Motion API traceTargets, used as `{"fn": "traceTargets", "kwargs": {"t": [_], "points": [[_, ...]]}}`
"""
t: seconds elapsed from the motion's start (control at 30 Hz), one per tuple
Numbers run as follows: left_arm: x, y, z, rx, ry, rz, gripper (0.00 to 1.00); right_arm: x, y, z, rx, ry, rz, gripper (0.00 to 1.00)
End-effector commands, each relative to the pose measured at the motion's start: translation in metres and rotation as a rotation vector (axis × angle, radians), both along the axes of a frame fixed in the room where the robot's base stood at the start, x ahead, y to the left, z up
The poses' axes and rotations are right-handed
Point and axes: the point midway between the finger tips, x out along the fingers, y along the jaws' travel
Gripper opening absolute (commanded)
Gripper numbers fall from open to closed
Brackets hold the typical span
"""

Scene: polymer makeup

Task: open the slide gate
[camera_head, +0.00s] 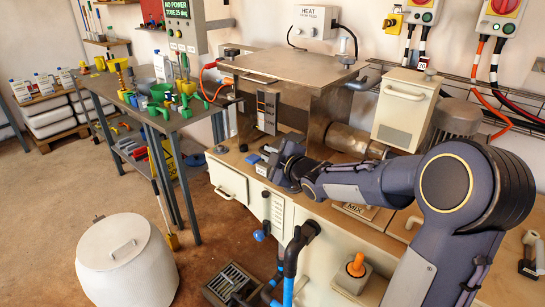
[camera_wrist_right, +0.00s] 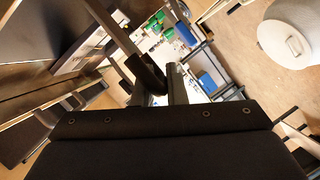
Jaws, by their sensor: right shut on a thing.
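My right gripper (camera_head: 272,160) is low in front of the steel machine housing, just above the counter edge. In the right wrist view its dark fingers (camera_wrist_right: 164,82) are closed together. A long narrow bar (camera_wrist_right: 112,28) runs down to them from the upper left; it looks like part of the slide gate, and the fingers are on its end. In the head view the gate's plate and handle are mostly hidden by the gripper and arm, so how far it stands open cannot be told. My left gripper is not in view.
A side table (camera_head: 165,118) with green and yellow vessels is at left. A white drum (camera_head: 112,270) stands on the open floor.

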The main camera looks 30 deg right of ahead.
Motion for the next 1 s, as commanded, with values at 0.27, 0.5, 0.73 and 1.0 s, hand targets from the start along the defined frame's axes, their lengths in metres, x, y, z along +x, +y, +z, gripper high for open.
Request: {"fn": "traceTargets", "kwargs": {"t": [0.27,0.5,0.73,1.0], "points": [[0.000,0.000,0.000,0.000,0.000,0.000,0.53,0.000,-0.001,-0.001,0.002,0.003,-0.001,0.32],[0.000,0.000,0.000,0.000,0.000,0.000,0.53,-0.001,-0.001,0.000,0.000,0.001,-0.002,0.32],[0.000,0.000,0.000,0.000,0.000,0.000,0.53,-0.029,-0.004,0.006,0.000,-0.001,-0.004,0.32],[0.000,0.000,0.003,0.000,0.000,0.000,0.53,-0.068,-0.007,0.016,0.000,0.000,-0.002,0.32]]}}
